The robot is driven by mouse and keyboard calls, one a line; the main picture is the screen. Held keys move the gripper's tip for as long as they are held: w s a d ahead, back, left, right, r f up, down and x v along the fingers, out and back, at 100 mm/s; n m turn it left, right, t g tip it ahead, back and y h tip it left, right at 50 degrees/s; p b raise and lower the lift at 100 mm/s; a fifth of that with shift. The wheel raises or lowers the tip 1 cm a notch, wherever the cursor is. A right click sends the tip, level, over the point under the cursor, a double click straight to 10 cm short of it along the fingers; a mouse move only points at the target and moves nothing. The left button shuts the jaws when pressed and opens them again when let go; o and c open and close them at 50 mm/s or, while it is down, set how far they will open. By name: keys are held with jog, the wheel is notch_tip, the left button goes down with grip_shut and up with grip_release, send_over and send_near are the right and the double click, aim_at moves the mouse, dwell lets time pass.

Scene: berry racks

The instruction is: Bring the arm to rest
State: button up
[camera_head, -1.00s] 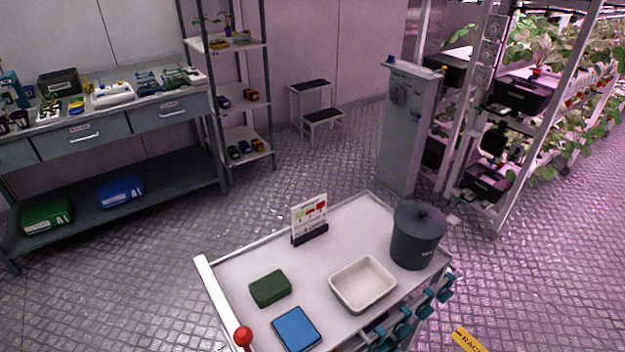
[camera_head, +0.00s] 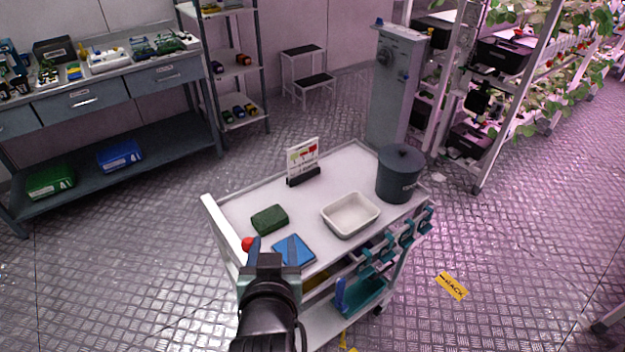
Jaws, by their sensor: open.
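My gripper (camera_head: 268,250) shows at the lower middle of the head view, at the end of my dark arm, which rises from the bottom edge. It is open, and I see nothing held in it. It overlaps the near left corner of the white cart (camera_head: 237,200) in the picture. Its height above the cart is hard to tell. The blue flat box (camera_head: 294,250) shows just to the right of its fingers. The red knob (camera_head: 247,244) at the cart's corner shows just left of them.
The cart top bears a green block (camera_head: 269,219), a white tray (camera_head: 327,222), a dark lidded bin (camera_head: 398,178) and a small sign (camera_head: 302,160). Teal holders (camera_head: 407,234) line its right side. A bench (camera_head: 178,83) stands left; plant racks (camera_head: 487,150) stand right.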

jog(key=w+d+r+t, duration=0.15)
jog(key=r+t, duration=0.25)
jog(key=r, duration=0.9)
jog(key=d+r+t, duration=0.2)
jog(key=r+t, duration=0.1)
jog(key=r, duration=1.1)
jog(key=s+d+r+t, duration=0.1)
jog(key=s+r+t, duration=0.2)
jog(key=r, duration=0.7)
jog(key=s+d+r+t+h, duration=0.1)
jog(key=s+r+t, duration=0.3)
jog(key=s+r, duration=0.4)
notch_tip(320, 180, up, 2)
jog(key=shift+s+d+r, duration=0.15)
jog(key=shift+s+d, duration=0.15)
jog(key=shift+d, duration=0.05)
